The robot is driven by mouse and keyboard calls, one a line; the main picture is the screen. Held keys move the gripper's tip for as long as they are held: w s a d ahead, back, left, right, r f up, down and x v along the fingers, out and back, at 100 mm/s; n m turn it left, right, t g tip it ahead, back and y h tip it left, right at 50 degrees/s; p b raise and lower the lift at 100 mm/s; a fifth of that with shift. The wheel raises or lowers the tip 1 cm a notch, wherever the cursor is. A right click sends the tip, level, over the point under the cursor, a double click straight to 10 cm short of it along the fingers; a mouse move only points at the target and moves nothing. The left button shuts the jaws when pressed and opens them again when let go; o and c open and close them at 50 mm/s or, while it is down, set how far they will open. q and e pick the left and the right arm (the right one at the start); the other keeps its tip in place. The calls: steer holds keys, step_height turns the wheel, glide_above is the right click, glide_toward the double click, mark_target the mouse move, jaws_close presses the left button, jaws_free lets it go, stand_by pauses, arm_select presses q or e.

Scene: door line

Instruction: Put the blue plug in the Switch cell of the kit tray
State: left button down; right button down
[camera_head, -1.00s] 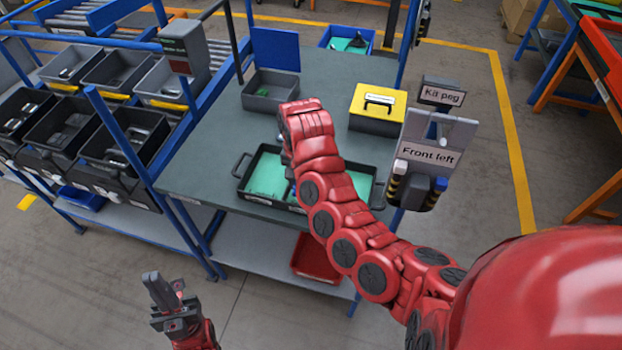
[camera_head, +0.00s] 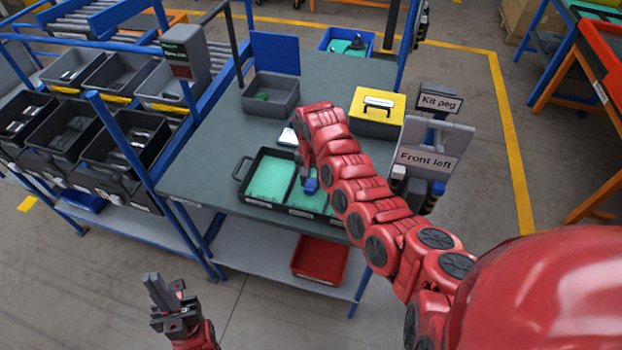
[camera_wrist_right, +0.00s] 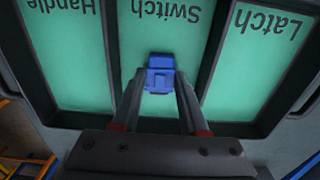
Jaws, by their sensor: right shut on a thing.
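The black kit tray (camera_head: 262,203) with green cell floors lies on the grey table. The right wrist view shows its Handle, Switch and Latch cells, labels upside down. The blue plug (camera_wrist_right: 160,72) is over the Switch cell (camera_wrist_right: 163,35), near the end away from the label. It also shows in the head view (camera_head: 310,186). My right gripper (camera_wrist_right: 160,80) is shut on the plug, one finger on each side. I cannot tell whether the plug touches the cell floor. My left gripper (camera_head: 168,296) is low at the left front, away from the table; its opening is unclear.
A grey bin (camera_head: 270,95) and a yellow box (camera_head: 377,108) stand behind the tray. The Front left sign (camera_head: 428,158) and Kit peg sign (camera_head: 440,102) stand at the table's right. Dark bins (camera_head: 65,125) fill the left rack. A red bin (camera_head: 320,258) sits on the lower shelf.

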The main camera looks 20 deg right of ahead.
steer(key=shift+f, duration=0.2)
steer(key=shift+c, duration=2.2)
jaws_free()
steer(key=shift+r, duration=0.15)
